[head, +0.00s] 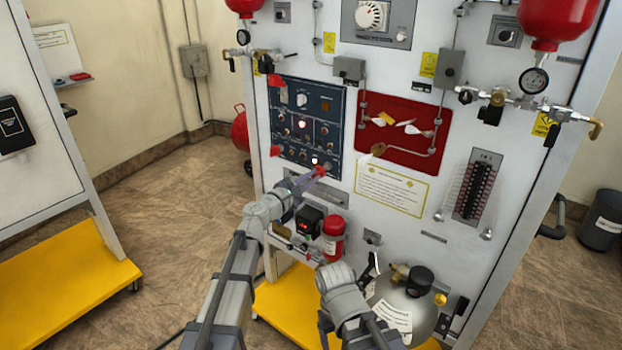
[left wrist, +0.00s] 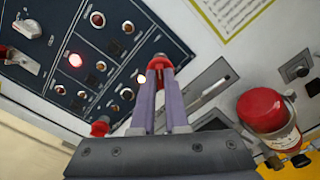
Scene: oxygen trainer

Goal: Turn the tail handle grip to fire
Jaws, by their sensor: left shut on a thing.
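My left gripper (head: 316,173) reaches up to the lower right corner of the dark blue panel (head: 311,103). It is shut on a red handle grip (head: 321,170) there. In the left wrist view the two fingers (left wrist: 160,72) close around the red handle (left wrist: 158,60), whose top shows between the tips. Two more red handles are at the panel's left edge, one upper (head: 275,80) and one lower (head: 275,151). The panel lettering is too small to read, so I cannot tell the handle's setting. My right arm shows at the bottom, but its gripper does not.
A red lamp (left wrist: 75,60) and a white lamp (left wrist: 141,78) glow on the panel. A red bottle (head: 333,237) and a black box (head: 309,219) sit below my left gripper.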

